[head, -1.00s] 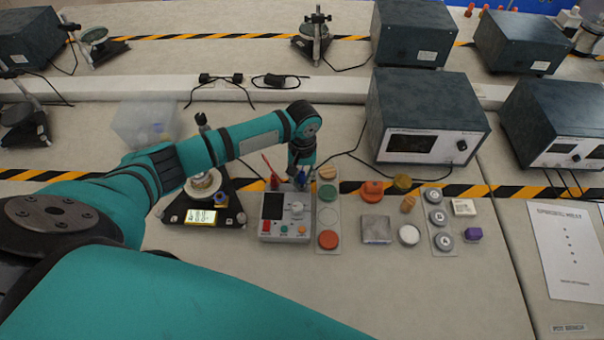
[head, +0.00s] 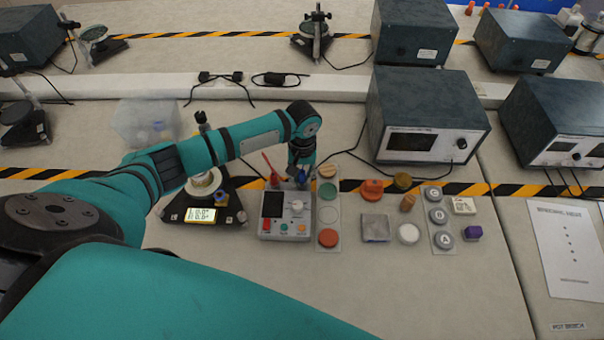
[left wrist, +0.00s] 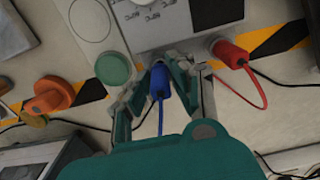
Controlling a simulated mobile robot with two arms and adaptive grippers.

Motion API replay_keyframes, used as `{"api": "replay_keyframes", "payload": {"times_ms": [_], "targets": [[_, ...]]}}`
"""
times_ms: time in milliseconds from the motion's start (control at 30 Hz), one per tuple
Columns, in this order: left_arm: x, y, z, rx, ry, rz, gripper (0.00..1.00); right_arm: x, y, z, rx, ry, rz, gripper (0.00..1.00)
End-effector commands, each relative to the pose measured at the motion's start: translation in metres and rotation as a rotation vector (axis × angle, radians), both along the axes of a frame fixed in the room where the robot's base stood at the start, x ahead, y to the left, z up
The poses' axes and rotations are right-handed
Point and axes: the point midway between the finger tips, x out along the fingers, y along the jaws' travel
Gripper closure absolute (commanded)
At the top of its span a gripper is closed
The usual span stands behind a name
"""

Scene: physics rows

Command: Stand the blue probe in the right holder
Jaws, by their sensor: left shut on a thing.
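The blue probe (left wrist: 160,82) is between the fingers of my left gripper (left wrist: 161,68) in the left wrist view, with its blue cable running back past the wrist. In the head view my left gripper (head: 300,181) is over the top right corner of the grey meter box (head: 287,228), shut on the probe. The red probe (left wrist: 230,53) stands at the box's other top corner, and it also shows in the head view (head: 273,180). The right holder is hidden behind my gripper and the blue probe. I cannot tell whether the probe's tip is inside it. My right gripper is not in view.
A strip with a green disc (head: 327,191) and an orange disc (head: 328,238) lies just right of the box. A black stand (head: 173,214) is close on its left. A large instrument (head: 425,118) stands behind right. The front of the bench is clear.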

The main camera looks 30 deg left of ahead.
Motion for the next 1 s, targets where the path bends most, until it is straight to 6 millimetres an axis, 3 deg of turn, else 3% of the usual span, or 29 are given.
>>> {"api": "replay_keyframes", "payload": {"times_ms": [1000], "targets": [[0.000, 0.000, -0.013, 0.000, 0.000, 0.000, 1.00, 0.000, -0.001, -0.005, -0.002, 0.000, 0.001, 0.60]]}}
